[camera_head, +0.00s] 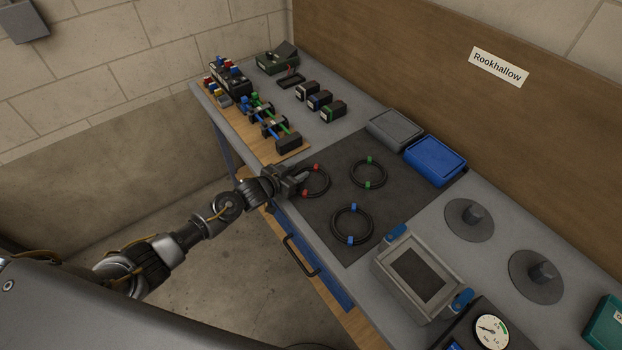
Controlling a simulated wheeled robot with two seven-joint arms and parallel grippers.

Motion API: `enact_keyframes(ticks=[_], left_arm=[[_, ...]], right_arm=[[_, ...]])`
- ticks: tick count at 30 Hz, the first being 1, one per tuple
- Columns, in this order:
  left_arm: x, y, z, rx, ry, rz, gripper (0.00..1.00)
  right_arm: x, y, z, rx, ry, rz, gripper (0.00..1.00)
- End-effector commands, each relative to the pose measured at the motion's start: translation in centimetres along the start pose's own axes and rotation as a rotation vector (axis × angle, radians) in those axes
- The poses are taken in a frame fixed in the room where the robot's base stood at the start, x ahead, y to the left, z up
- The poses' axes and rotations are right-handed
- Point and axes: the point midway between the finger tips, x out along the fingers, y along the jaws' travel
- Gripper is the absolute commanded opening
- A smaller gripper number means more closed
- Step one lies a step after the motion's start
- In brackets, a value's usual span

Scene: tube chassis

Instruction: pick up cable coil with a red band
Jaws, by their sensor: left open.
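The cable coil with red bands (328,184) is a black ring on the dark mat (340,160). Two red bands show, one at its top and one at its lower left. My left gripper (303,181) is open at the coil's left side, with its fingers at or just above the ring. I cannot tell whether they touch it. The gripper hides part of the coil's left edge. A coil with green bands (383,178) lies to its right, and one with blue bands (371,228) lies below. My right gripper is not in view.
A grey box with blue latches (385,276) stands in front of the mat. Grey (395,127) and blue (435,158) bins stand behind it. A wooden board with coloured parts (290,150) is at the left. Two round stands (469,221) are at the right.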

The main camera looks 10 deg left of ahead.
Motion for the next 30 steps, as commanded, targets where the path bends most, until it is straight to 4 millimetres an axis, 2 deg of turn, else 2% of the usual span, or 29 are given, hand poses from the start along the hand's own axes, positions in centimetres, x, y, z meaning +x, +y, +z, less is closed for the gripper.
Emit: enact_keyframes(ticks=[5,15,24,30], left_arm=[[0.0,0.0,0.1,0.0,0.0,0.0,0.42],[0.0,-0.1,0.1,0.0,-0.001,-0.001,0.0],[-0.1,-0.1,-0.1,0.001,0.0,-0.001,0.0],[-0.8,-0.1,-1.8,0.001,0.001,0.0,0.0]], right_arm=[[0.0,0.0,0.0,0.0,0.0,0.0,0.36],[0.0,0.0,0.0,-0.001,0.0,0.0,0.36],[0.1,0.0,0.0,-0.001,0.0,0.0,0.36],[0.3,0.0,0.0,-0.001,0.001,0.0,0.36]])
